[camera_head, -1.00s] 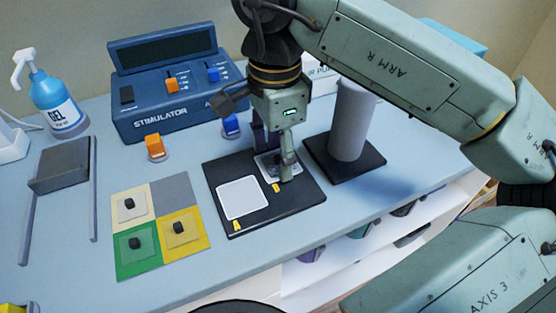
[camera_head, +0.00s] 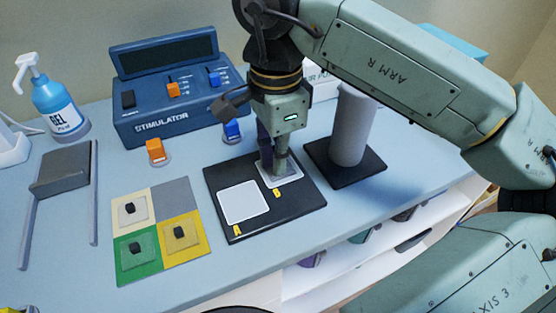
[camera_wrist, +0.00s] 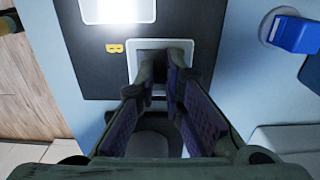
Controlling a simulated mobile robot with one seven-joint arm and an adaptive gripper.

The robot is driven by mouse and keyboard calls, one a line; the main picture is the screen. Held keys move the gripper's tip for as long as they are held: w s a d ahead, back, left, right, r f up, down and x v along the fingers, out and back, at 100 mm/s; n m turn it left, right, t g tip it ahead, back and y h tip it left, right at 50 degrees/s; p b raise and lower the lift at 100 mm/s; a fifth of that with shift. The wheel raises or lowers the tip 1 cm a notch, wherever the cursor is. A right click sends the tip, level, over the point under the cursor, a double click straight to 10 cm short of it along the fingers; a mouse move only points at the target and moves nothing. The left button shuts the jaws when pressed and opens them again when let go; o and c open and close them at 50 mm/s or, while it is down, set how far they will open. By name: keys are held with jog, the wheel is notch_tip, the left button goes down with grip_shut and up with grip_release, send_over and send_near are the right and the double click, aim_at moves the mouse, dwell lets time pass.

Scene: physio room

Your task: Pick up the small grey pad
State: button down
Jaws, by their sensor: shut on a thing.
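The small grey pad (camera_head: 290,173) lies flat on the right-hand white square of the black board, the one beside the yellow letter B. My gripper (camera_head: 274,168) points down at it from above, with its fingers drawn together on the pad's dark knob. In the wrist view, the fingertips (camera_wrist: 160,74) meet around the knob, and part of the grey pad (camera_wrist: 166,46) shows inside the white outline. The fingers hide most of the pad. I see no gap between the pad and the board.
The black board (camera_head: 295,205) has an empty white square (camera_head: 244,202) at left. A four-colour mat (camera_head: 176,197) holds several pads with dark knobs. A grey cylinder on a black base (camera_head: 349,130) stands close right of my gripper. The stimulator (camera_head: 160,115) stands behind.

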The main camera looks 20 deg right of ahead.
jog(key=shift+r, duration=0.1)
jog(key=shift+r, duration=0.55)
notch_tip(320, 180, up, 2)
jog(key=shift+r+b, duration=0.1)
jog(key=shift+b, duration=0.3)
jog(key=s+a+b, duration=0.1)
jog(key=s+a, duration=0.1)
jog(key=s, duration=0.5)
jog(key=s+a+r, duration=0.1)
jog(key=s+a, duration=0.1)
jog(key=s, duration=0.6)
jog(key=shift+s+a+r+b, duration=0.2)
jog(key=shift+r+b, duration=0.1)
jog(key=shift+b, duration=0.1)
